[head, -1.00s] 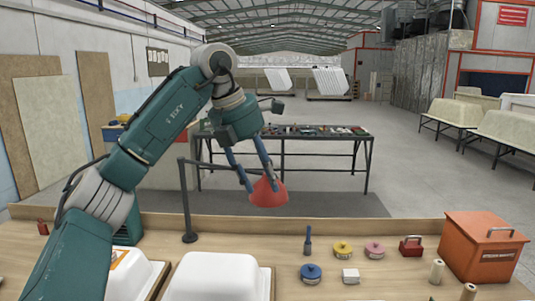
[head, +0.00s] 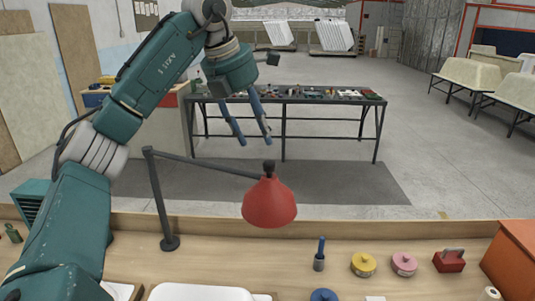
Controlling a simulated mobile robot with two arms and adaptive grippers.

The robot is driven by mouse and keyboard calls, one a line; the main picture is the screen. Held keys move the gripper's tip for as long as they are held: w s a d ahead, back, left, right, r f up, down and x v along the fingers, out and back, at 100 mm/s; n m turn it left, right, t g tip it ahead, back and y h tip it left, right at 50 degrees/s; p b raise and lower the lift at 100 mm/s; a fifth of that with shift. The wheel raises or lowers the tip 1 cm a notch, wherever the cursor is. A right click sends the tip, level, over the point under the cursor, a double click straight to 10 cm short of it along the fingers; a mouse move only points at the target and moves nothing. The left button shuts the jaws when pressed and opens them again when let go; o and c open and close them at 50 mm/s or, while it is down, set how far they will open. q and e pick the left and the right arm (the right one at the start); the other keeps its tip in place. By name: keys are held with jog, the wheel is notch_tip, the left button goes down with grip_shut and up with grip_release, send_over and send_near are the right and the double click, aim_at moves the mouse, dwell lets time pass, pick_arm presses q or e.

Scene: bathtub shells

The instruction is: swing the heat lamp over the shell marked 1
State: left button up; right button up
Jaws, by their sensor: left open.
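The heat lamp has a red cone shade (head: 269,204) hanging from a dark arm on an upright post with a round base (head: 169,243). The shade is to the right of the post, over the back of the bench. My left gripper (head: 254,141) is open and empty, fingers pointing down, above the lamp's knob and apart from it. Two white shells show only in part at the bottom edge: one in the middle (head: 198,292) and one to its left (head: 122,291). No number can be read on either. My right gripper is not in view.
On the bench right of the lamp are a blue-handled brush (head: 320,254), a yellow tin (head: 363,264), a pink tin (head: 404,264), a red block with a handle (head: 449,260) and an orange box (head: 515,258). A dark tool table (head: 284,99) stands behind.

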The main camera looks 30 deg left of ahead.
aim_at(268, 162)
pick_arm(q)
jog(key=p+x, duration=0.2)
jog(key=x, duration=0.7)
jog(key=shift+d, duration=0.1)
jog(key=shift+f, duration=0.25)
jog(key=shift+d+f, duration=0.1)
jog(key=shift+d, duration=0.05)
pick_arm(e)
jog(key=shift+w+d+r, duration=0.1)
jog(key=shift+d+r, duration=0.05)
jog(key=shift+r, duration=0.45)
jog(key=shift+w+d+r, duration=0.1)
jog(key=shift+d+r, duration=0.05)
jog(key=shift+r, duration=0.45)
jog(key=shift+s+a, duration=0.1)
pick_arm(q)
jog(key=shift+c, duration=0.7)
jog(key=c, duration=0.8)
grip_shut()
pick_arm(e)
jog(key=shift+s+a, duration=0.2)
